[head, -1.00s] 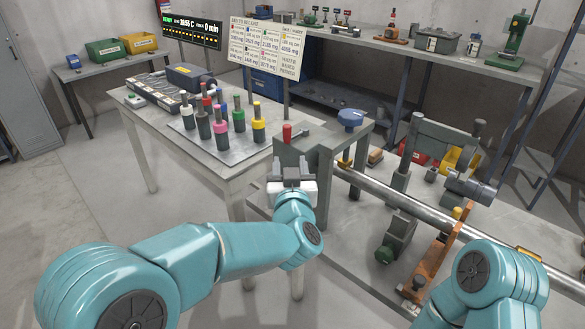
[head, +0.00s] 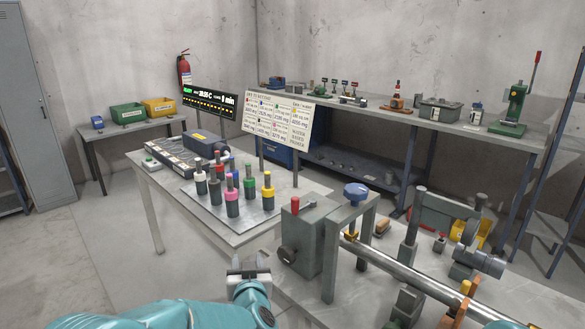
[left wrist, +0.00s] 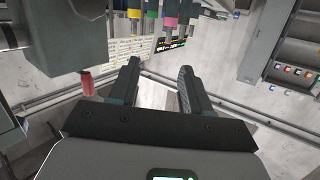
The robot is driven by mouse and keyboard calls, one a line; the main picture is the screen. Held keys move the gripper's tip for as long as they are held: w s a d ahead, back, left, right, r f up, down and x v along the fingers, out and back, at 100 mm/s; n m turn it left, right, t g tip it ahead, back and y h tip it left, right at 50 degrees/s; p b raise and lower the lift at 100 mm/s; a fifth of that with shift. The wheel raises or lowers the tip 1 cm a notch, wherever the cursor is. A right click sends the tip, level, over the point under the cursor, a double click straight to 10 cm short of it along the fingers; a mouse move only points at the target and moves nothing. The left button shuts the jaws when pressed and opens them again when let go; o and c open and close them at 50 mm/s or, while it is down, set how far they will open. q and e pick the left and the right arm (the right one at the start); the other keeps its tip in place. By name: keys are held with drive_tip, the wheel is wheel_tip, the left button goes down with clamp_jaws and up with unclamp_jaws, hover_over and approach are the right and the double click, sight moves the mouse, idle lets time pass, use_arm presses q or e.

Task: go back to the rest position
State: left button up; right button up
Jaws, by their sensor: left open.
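My left gripper (head: 249,266) is at the lower middle of the head view, in front of the small table's near edge and left of the grey block (head: 311,240) with a red knob (head: 295,205). Its jaws are apart and nothing shows between them; the left wrist view also shows the two fingers (left wrist: 158,70) apart and empty. The teal left arm enters from the bottom edge. My right arm and right gripper are not in the current frames.
The small table (head: 225,232) bears a tray with several colour-topped bottles (head: 232,192). A blue-knobbed frame (head: 350,215) and a long metal bar (head: 400,280) stand to the right. A sign board (head: 278,118) rises behind. Open floor (head: 100,255) lies at the left.

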use_arm(q)
drive_tip(key=s+a+f+m+g+p, duration=0.1)
drive_tip(key=s+a+f+g, duration=0.1)
drive_tip(key=s+a+f, duration=0.3)
drive_tip(key=a+f+g+p, duration=0.1)
drive_tip(key=a+f+g, duration=0.1)
drive_tip(key=f, duration=0.6)
drive_tip(key=s+a+f+g+h+p, duration=0.1)
drive_tip(key=s+f+g+h, duration=0.25)
drive_tip(key=s+f, duration=0.65)
drive_tip(key=s+d+f+n+g+h, duration=0.1)
drive_tip(key=s+d+f+g, duration=0.1)
drive_tip(key=s, duration=0.9)
drive_tip(key=s+d+f+g+h, duration=0.2)
drive_tip(key=s+d+g, duration=0.2)
drive_tip(key=s, duration=0.8)
drive_tip(key=shift+s+n+g+p, duration=0.3)
drive_tip(key=shift+n+g, duration=0.1)
drive_tip(key=shift+g, duration=0.65)
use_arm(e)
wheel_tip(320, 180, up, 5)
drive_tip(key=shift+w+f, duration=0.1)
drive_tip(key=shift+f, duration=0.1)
use_arm(q)
drive_tip(key=shift+d+f, duration=0.1)
drive_tip(key=shift+d, duration=0.1)
